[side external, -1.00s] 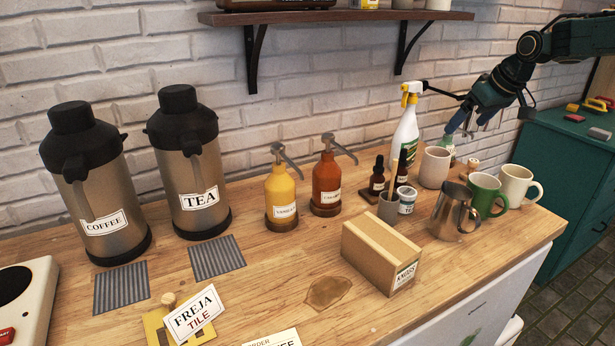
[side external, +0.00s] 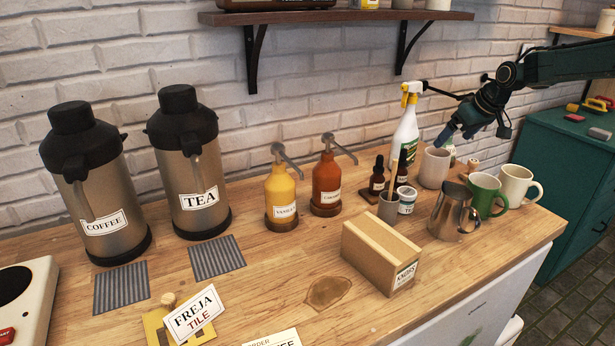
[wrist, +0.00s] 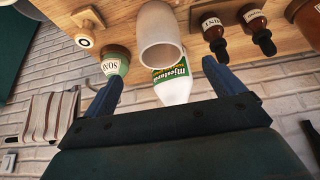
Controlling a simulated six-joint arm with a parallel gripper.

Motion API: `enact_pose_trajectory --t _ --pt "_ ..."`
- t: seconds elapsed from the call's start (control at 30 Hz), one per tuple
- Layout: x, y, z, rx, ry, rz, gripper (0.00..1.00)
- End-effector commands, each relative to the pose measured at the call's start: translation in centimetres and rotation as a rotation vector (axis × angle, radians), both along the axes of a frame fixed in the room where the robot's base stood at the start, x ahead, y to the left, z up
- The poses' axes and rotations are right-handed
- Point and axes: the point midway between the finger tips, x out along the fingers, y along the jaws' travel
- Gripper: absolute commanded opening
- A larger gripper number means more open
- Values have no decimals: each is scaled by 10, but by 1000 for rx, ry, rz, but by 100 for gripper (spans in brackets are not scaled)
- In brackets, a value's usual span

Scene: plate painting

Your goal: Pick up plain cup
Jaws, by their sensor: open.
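The plain cup (side external: 434,168) is pale grey and shows no handle. It stands upright on the wooden counter, left of the green mug (side external: 484,194). My gripper (side external: 457,133) is above and slightly right of the cup in the side view. In the wrist view the cup (wrist: 160,38) shows between and beyond the two blue fingers of my gripper (wrist: 162,86). The fingers are wide apart with nothing held, and they do not appear to touch the cup.
A white spray bottle (side external: 405,130) and a soap bottle (wrist: 115,64) stand close behind the cup. Dropper bottles (side external: 377,176) are to its left. A steel pitcher (side external: 455,212) and a cream mug (side external: 517,186) stand to the front right. A small wooden stamp (wrist: 86,32) is nearby.

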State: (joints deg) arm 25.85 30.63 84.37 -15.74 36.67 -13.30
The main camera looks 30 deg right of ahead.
Motion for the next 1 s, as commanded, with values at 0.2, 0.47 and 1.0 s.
enact_pose_trajectory --t 0.2,0.47,1.0 --pt "16 0 -28 1 1 0 94" --pt "22 0 -38 0 0 0 94" --pt "39 1 -69 0 2 -1 94"
